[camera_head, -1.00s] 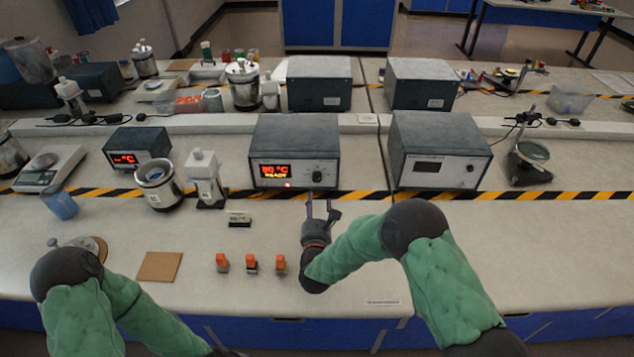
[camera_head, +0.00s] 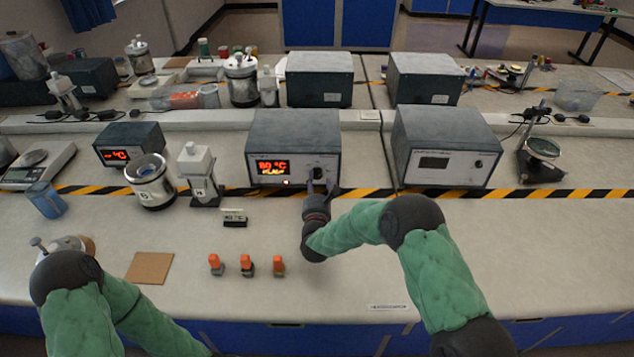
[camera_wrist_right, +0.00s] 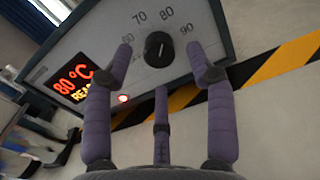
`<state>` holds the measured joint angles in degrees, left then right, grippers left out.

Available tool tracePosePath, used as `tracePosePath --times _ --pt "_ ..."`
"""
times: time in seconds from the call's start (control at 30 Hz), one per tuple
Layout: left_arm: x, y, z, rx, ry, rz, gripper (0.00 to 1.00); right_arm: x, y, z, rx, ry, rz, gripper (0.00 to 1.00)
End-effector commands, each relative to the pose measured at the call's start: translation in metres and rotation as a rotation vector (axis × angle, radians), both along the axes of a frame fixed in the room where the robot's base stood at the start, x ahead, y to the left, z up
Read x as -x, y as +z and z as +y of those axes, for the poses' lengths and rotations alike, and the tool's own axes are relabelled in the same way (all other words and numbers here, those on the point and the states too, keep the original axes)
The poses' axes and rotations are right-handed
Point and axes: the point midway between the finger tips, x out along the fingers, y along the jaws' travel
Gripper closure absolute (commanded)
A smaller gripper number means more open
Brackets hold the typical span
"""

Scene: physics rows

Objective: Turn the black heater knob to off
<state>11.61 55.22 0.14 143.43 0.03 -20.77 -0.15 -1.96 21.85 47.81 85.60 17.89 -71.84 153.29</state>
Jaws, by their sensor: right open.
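The black heater knob (camera_wrist_right: 158,49) is on the front panel of a grey heater box (camera_head: 294,140), with the numbers 70, 80 and 90 printed around it. The lit display (camera_wrist_right: 74,84) reads 80 °C, with a second line below it, and a small red lamp (camera_wrist_right: 124,98) glows beside it. My right gripper (camera_head: 321,187) is open in front of the panel. In the right wrist view its fingers (camera_wrist_right: 165,62) stand apart on either side of the knob, and no contact shows. My left arm is at the lower left; its gripper is out of view.
A second grey box (camera_head: 440,148) stands to the right of the heater. Several orange-topped pieces (camera_head: 246,264) and a small sign (camera_head: 234,218) are on the bench in front.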

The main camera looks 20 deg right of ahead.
Motion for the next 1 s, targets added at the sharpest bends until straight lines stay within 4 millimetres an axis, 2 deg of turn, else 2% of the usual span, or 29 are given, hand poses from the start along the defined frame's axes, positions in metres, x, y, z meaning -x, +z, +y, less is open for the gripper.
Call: tracePosePath --times 0.2,0.53,0.57,0.7,0.77,1.0 --pt "0.000 -0.005 0.000 0.000 0.000 0.000 0.60 -0.019 -0.001 -0.006 0.001 -0.001 0.001 0.44" --pt "0.000 -0.005 0.000 0.000 0.000 0.000 0.60 -0.022 0.000 -0.007 0.001 0.000 0.001 0.44" --pt "0.000 -0.005 0.000 0.000 0.000 0.000 0.60 -0.022 0.000 -0.007 0.001 0.000 0.001 0.47" --pt "0.000 -0.005 0.000 0.000 0.000 0.000 0.60 -0.022 0.000 -0.007 0.000 0.000 0.001 0.86" --pt "0.000 -0.005 0.000 0.000 0.000 0.000 0.60 -0.022 0.000 -0.007 0.000 0.000 0.001 1.00" --pt "0.000 -0.005 0.000 0.000 0.000 0.000 0.60 -0.022 -0.001 -0.006 0.001 0.000 0.003 1.00"
